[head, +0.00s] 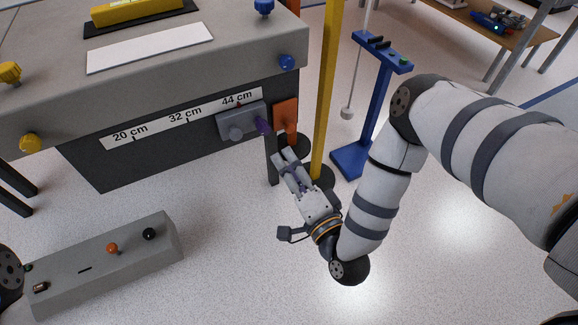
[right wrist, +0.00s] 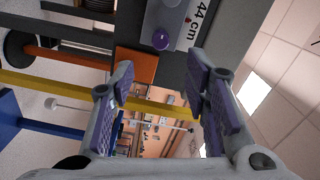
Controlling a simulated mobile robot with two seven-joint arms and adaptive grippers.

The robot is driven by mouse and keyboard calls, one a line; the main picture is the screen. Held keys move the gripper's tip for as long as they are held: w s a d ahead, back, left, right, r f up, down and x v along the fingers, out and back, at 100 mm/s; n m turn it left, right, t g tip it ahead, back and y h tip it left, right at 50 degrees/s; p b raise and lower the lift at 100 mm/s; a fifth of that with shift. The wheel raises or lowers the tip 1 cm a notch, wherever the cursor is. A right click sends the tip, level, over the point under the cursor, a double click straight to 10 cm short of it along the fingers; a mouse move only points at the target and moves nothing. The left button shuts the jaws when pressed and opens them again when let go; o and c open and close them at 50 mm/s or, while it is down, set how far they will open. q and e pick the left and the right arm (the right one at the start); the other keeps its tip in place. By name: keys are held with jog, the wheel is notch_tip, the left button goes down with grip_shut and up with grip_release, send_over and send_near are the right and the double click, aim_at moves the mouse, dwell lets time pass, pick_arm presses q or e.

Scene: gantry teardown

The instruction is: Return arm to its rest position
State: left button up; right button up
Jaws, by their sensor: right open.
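My right gripper (head: 285,158) hangs below and just right of the bench's front right corner, with its fingers pointing up and toward the bench. In the right wrist view its two purple-padded fingers (right wrist: 163,88) are apart, with nothing between them. My left gripper is out of view.
A yellow post (head: 326,90) stands close beside the right gripper. An orange plate (head: 285,116) is right of the block. A blue stand (head: 372,115) is behind my right arm. A grey control box (head: 105,262) lies at lower left. Floor below the gripper is clear.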

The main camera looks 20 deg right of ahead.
dwell(0.3)
jog(key=s+a+f+n+g+y+p, duration=0.1)
jog(key=s+a+f+n+g+p, duration=0.15)
jog(key=s+n+g, duration=0.4)
jog(key=s+a+f+n+g+y+p, duration=0.1)
jog(key=s+f+n+g+y+p, duration=0.2)
jog(key=s, duration=0.6)
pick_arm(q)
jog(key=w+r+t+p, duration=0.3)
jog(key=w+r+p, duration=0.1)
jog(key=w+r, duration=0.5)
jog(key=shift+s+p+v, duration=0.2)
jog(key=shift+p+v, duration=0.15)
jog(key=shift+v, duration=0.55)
pick_arm(e)
jog(key=s+d+r+n+g+h, duration=0.1)
jog(key=s+d+r+g, duration=0.1)
jog(key=s, duration=0.6)
jog(key=s+d+r+n+g+h, duration=0.2)
jog(key=s+g, duration=0.3)
jog(key=s, duration=0.3)
jog(key=s+d+r+n+g+h, duration=0.1)
jog(key=s+d+g, duration=0.3)
jog(key=s, duration=0.4)
jog(key=shift+s+d+r+n+h, duration=0.3)
jog(key=shift+r+n, duration=0.15)
jog(key=shift+r, duration=0.25)
